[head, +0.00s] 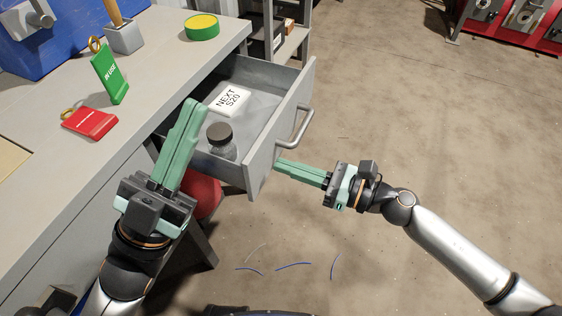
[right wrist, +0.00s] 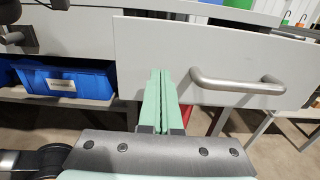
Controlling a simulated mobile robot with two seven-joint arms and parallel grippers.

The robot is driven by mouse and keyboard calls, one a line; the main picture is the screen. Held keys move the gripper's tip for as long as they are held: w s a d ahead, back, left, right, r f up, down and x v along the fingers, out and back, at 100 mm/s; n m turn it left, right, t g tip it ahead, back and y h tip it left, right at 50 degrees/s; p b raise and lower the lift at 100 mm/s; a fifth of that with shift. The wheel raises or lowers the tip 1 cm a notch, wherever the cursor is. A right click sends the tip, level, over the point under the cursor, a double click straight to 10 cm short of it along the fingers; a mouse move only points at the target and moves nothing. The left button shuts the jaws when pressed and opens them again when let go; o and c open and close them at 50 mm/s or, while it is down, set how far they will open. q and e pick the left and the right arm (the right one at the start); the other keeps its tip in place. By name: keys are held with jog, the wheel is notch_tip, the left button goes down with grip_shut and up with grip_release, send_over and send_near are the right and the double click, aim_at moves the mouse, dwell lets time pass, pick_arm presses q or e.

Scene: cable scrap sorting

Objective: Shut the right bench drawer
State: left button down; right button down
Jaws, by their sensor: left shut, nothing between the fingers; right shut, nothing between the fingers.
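The right bench drawer (head: 262,150) is pulled out from the grey bench in the head view. A white card reading "NEXT S20" (head: 230,100) and a dark-capped jar (head: 221,142) are inside it. The drawer front (right wrist: 150,50) with its bar handle (right wrist: 238,82) fills much of the right wrist view. My right gripper (head: 279,165) is shut and empty, its fingertips at the drawer front below the handle; I cannot tell if they touch. It also shows in the right wrist view (right wrist: 161,75), left of the handle. My left gripper (head: 192,105) is shut and empty, in front of the drawer's near side.
A red stool seat (head: 204,195) is under the drawer. Wire scraps (head: 293,265) lie on the open floor.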

aim_at(232, 148)
jog(key=shift+x, duration=0.95)
jog(key=shift+a, duration=0.1)
jog(key=shift+w+a, duration=0.1)
jog(key=shift+a, duration=0.2)
jog(key=x, duration=0.8)
jog(key=shift+a, duration=0.2)
jog(key=b+x, duration=0.2)
jog(key=x, duration=0.6)
jog(key=shift+w+a+f+b, duration=0.1)
jog(key=shift+a+b, duration=0.05)
jog(key=shift+b, duration=0.2)
jog(key=shift+w+a, duration=0.1)
jog(key=shift+a, duration=0.1)
jog(key=shift+a+r, duration=0.1)
jog(key=shift+r, duration=0.15)
jog(key=shift+w, duration=0.1)
